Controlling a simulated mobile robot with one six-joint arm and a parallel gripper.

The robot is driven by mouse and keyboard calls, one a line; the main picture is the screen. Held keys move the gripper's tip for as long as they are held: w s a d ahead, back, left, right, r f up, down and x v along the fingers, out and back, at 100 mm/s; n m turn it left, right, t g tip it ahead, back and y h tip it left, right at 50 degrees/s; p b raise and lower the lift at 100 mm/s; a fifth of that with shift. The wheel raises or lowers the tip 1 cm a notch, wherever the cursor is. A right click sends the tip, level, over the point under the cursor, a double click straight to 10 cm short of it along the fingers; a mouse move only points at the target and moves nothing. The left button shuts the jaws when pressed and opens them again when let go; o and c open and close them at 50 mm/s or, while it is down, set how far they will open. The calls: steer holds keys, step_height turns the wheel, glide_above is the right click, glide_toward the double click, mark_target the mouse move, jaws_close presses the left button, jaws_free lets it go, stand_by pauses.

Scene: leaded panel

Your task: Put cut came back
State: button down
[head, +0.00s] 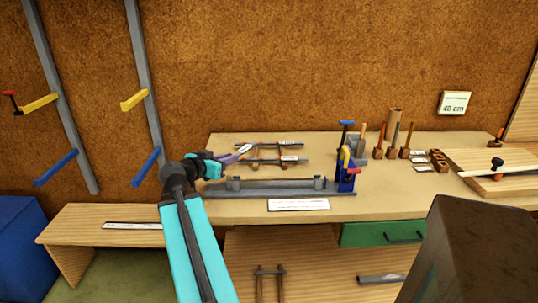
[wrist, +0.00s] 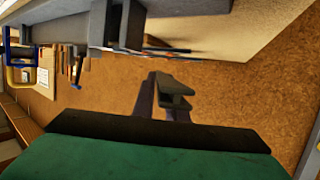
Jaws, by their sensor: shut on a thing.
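My gripper (head: 221,162) is above the back left part of the bench, just left of a small rack. In the wrist view a short grey came piece (wrist: 173,92) with an H-shaped end sticks out past the dark jaw edge (wrist: 160,131); my gripper is shut on it. The small wooden rack (head: 283,155) carries dark bars (head: 268,144) with white labels too small to read. In front of it lies a long grey fixture (head: 275,187) with upright blocks. How much of the held piece lies inside the jaws is hidden.
A blue clamp (head: 347,178) stands at the fixture's right end. Several upright tools (head: 378,150) stand farther right, near a "40 cm" wall sign (head: 454,103). Wall brackets (head: 40,103) are on the left, above a low wooden bench (head: 75,225) with a ruler (head: 132,226).

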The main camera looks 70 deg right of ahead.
steer(key=s+d+r+m+g+y, duration=0.1)
steer(key=s+d+m+g, duration=0.1)
steer(key=s, duration=0.7)
steer(key=shift+d+r+m+g, duration=0.2)
steer(key=shift+d+m+g, duration=0.15)
steer(key=shift+g, duration=0.35)
steer(key=shift+w, duration=0.1)
steer(key=d, duration=0.5)
steer(key=w+d+f+p, duration=0.1)
steer(key=d, duration=0.4)
steer(key=w+d, duration=0.1)
steer(key=d, duration=0.4)
steer(key=shift+w+d+f+p, duration=0.1)
steer(key=shift+d+f+p, duration=0.15)
steer(key=shift+d+p, duration=0.15)
steer(key=shift+f+p, duration=0.3)
steer(key=shift+f, duration=1.45)
steer(key=shift+f+b, duration=0.35)
steer(key=shift+b, duration=0.2)
